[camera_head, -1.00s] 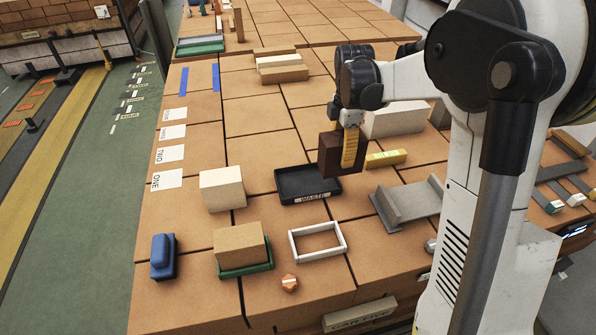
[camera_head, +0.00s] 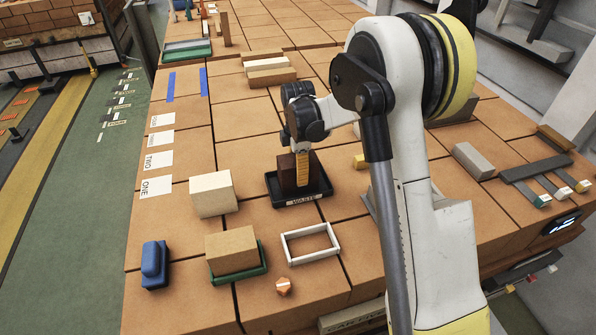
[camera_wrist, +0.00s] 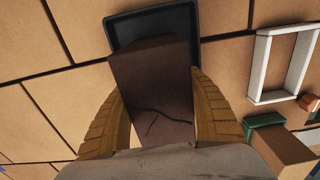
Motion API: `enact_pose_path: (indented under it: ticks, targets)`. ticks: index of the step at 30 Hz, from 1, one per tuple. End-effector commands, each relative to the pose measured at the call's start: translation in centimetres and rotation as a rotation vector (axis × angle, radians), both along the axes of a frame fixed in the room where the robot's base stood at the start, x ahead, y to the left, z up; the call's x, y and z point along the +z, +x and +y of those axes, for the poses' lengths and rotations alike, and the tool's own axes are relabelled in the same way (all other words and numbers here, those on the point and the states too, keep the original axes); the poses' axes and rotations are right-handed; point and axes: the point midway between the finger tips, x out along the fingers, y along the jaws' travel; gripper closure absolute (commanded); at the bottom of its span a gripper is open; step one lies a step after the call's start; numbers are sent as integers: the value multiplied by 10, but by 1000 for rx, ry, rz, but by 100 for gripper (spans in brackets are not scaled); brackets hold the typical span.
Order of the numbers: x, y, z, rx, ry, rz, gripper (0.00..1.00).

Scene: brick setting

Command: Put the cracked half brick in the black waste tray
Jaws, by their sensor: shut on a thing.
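The cracked half brick (camera_head: 287,172) is dark brown. A dark crack line shows on its face in the wrist view (camera_wrist: 155,85). My gripper (camera_head: 302,168) is shut on it, with yellow fingers on both sides in the wrist view (camera_wrist: 160,115). The black waste tray (camera_head: 310,198) has a low rim and a "WASTE" label at its front. In the head view the brick stands upright within the tray's outline; I cannot tell whether it touches the tray floor. In the wrist view the tray (camera_wrist: 122,32) shows behind the brick, which hides part of it.
A cream block (camera_head: 212,194) stands left of the tray. A white rectangular frame (camera_head: 311,243) lies in front, beside a tan block (camera_head: 231,249) on a green tray (camera_head: 240,273). A blue object (camera_head: 154,265) and a small orange piece (camera_head: 283,286) lie near the front.

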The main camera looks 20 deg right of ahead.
Motion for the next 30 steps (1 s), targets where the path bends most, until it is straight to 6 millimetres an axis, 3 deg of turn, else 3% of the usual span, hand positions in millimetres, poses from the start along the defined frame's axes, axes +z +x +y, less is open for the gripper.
enact_pose_path:
  ticks: [8, 9, 11, 23, 30]
  targets:
    - [-3, 0, 0, 0, 0, 0, 85]
    - [-3, 0, 0, 0, 0, 0, 35]
    - [-2, 0, 0, 0, 0, 0, 22]
    - [6, 0, 0, 0, 0, 0, 22]
    - [55, 0, 0, 0, 0, 0, 22]
